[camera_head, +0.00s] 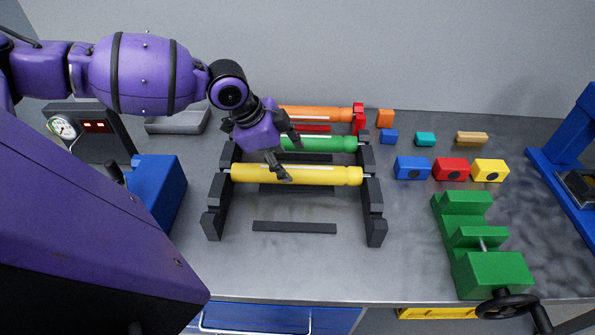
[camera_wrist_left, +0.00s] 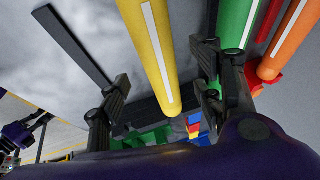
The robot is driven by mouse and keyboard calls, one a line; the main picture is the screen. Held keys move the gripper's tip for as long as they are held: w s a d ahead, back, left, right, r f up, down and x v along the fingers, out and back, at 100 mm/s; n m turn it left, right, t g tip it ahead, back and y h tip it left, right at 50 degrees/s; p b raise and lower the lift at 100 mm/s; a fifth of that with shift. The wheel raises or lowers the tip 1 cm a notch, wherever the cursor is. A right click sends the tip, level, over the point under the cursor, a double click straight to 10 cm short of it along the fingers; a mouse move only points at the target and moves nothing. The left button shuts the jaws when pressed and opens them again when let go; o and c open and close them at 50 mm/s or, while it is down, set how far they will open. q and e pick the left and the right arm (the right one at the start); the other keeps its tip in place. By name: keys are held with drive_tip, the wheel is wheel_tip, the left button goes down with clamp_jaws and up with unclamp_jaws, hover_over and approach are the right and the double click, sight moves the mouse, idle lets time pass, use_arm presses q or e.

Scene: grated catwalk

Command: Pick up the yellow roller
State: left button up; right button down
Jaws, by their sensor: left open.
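The yellow roller (camera_head: 325,176) lies level across the black rack (camera_head: 216,210), in the row nearest the front. My left gripper (camera_head: 284,157) is open and empty above the rack, over the roller's middle-left part. One fingertip overlaps the yellow roller in the head view, and the other is near the green roller. In the left wrist view the yellow roller (camera_wrist_left: 152,40) runs between the two open fingers of my left gripper (camera_wrist_left: 163,85). Whether a finger touches it cannot be told.
The green roller (camera_head: 330,144) and orange roller (camera_head: 315,114) lie behind on the rack. Colored blocks, including a red one (camera_head: 451,169), stand to the right. A green vise (camera_head: 465,240) is at front right. A blue box (camera_head: 160,185) and gauge panel (camera_head: 95,128) are left.

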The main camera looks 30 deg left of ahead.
sight(292, 169)
use_arm(q)
drive_tip(key=x, duration=0.5)
drive_tip(key=shift+f, duration=0.4)
drive_tip(key=shift+r, duration=0.1)
clamp_jaws()
